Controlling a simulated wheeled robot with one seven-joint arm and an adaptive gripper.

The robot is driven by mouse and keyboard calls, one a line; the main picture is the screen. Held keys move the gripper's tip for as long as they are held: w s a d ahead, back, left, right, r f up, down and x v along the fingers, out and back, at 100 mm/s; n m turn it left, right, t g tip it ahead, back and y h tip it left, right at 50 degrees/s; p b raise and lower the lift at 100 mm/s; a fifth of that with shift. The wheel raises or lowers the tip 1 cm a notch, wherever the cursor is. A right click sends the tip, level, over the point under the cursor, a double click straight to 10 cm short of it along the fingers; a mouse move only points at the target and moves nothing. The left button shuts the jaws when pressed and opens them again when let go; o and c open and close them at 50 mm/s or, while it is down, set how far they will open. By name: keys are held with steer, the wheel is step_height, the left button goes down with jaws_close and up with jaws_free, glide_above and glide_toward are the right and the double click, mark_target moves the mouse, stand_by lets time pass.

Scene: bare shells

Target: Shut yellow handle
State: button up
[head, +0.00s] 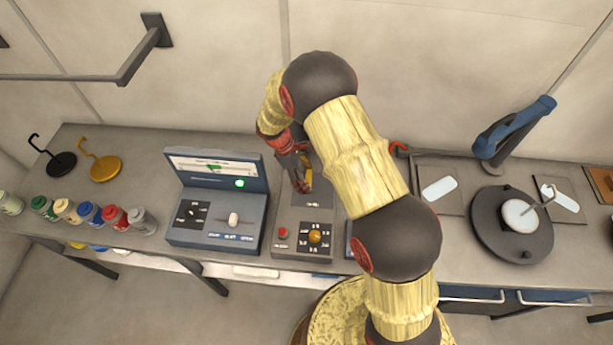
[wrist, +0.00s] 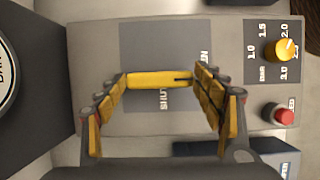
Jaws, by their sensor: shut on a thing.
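The yellow handle (wrist: 160,80) is a bar on a grey panel and lies crosswise between my fingertips in the wrist view. My gripper (wrist: 162,78) is shut on it, one finger at each end. Letters reading "SHUT" show on the dark plate (wrist: 140,45) beneath, partly hidden by the bar. In the head view my gripper (head: 302,178) is over the back part of the grey control unit (head: 290,220). A little yellow shows beside the fingers there, mostly hidden by them.
The control unit also has a yellow dial (head: 315,236) and a red button (head: 282,234). A blue-grey console (head: 215,232) with a raised screen stands left of it. Several paint bottles (head: 90,213) stand farther left. A round black plate (head: 490,250) and a blue-handled lever (head: 515,130) are at right.

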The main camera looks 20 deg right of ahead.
steer(key=c, duration=0.3)
steer(key=shift+m, duration=0.3)
steer(key=shift+c, duration=0.2)
steer(key=m+g+y+b, duration=0.1)
steer(key=m, duration=0.2)
steer(key=shift+w+d+m, duration=0.1)
steer(key=shift+w+m, duration=0.05)
steer(key=shift+m, duration=0.25)
steer(key=m+g+y+b, duration=0.1)
steer(key=m, duration=0.3)
steer(key=shift+d, duration=0.1)
steer(key=m+y, duration=0.1)
steer(key=m, duration=0.1)
steer(key=m+y, duration=0.1)
steer(key=m, duration=0.2)
steer(key=shift+d+g+b, duration=0.15)
steer(key=shift+g+b, duration=0.15)
steer(key=shift+b, duration=0.05)
steer(key=m+y, duration=0.1)
steer(key=m, duration=0.3)
steer(key=shift+d+y, duration=0.1)
steer(key=shift+y, duration=0.3)
steer(key=shift+m, duration=0.3)
steer(key=o, duration=1.1)
